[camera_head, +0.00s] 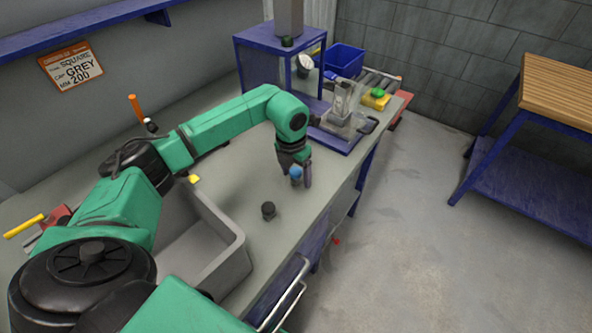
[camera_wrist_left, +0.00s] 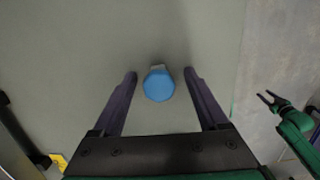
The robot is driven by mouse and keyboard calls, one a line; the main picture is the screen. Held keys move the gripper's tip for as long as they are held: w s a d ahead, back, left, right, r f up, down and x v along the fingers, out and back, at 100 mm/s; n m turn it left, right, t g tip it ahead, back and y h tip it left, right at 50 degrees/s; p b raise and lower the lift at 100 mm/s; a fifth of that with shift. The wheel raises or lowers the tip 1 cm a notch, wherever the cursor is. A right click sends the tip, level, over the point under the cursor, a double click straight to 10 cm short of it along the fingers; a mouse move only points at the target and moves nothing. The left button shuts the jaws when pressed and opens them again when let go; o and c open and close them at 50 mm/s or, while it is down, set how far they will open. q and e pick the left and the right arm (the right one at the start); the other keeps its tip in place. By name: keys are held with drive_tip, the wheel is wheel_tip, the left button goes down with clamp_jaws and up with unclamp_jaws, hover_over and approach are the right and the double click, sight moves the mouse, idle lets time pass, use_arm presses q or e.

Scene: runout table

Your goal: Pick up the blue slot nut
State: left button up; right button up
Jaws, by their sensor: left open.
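The blue slot nut (camera_wrist_left: 158,86) shows in the left wrist view as a round blue piece with a small pale part at its far edge. It lies between the two dark fingers of my left gripper (camera_wrist_left: 160,75), with a gap on each side. In the head view the blue nut (camera_head: 296,172) shows partly, by the fingers of my left gripper (camera_head: 297,180), low over the grey table. My left gripper is open. My right gripper (camera_wrist_left: 266,98) shows small at the right of the left wrist view, over the floor, with its fingers apart.
A grey sink-like bin (camera_head: 237,262) is at the left. Behind are a blue-framed machine (camera_head: 262,72), a clear fixture (camera_head: 341,100), a blue bin (camera_head: 345,58) and a yellow-green piece (camera_head: 377,98).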

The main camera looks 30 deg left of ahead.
use_arm(q)
drive_tip(key=shift+a, duration=0.1)
drive_tip(key=c, duration=1)
clamp_jaws()
